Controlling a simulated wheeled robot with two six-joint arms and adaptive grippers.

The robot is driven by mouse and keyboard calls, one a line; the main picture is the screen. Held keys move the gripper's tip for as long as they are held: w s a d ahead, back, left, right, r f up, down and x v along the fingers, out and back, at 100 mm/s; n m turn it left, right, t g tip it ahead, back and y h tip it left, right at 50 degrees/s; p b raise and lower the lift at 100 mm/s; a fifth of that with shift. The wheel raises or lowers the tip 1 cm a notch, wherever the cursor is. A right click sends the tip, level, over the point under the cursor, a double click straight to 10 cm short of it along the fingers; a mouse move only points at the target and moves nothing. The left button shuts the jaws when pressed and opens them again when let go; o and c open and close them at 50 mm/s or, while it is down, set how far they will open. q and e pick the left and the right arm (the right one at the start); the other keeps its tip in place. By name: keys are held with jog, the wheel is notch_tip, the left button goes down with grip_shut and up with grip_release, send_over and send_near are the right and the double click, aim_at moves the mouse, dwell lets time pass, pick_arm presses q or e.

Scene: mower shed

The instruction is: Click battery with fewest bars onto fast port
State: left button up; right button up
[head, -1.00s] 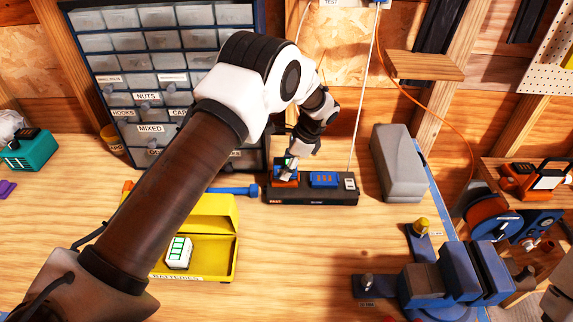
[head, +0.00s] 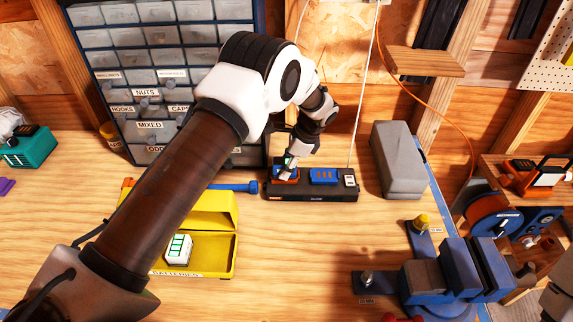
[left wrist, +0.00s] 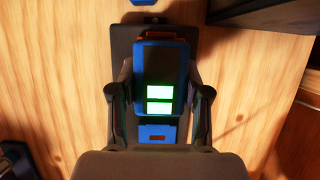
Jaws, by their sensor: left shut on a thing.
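My left gripper (head: 287,172) is shut on a battery (left wrist: 161,66) with two lit green bars, one finger on each side of it. It holds the battery at the orange port (head: 277,181) on the left end of the dark charger (head: 335,196). In the left wrist view, an orange edge shows just beyond the battery's far end. I cannot tell whether the battery is fully seated. The blue port (head: 324,177) is beside it. Another battery (head: 179,249), white with several green bars, lies in the open yellow case (head: 220,262). My right gripper is not in view.
A drawer cabinet (head: 148,91) stands behind the charger. A grey block (head: 397,160) stands to its right. A blue vise (head: 460,270) is at the front right. A blue-handled tool (head: 238,187) lies left of the charger. The bench between case and vise is clear.

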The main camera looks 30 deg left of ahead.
pick_arm(q)
jog(key=shift+f, duration=0.1)
jog(key=o, duration=1.4)
jog(key=shift+c, duration=0.2)
jog(key=v, duration=1.2)
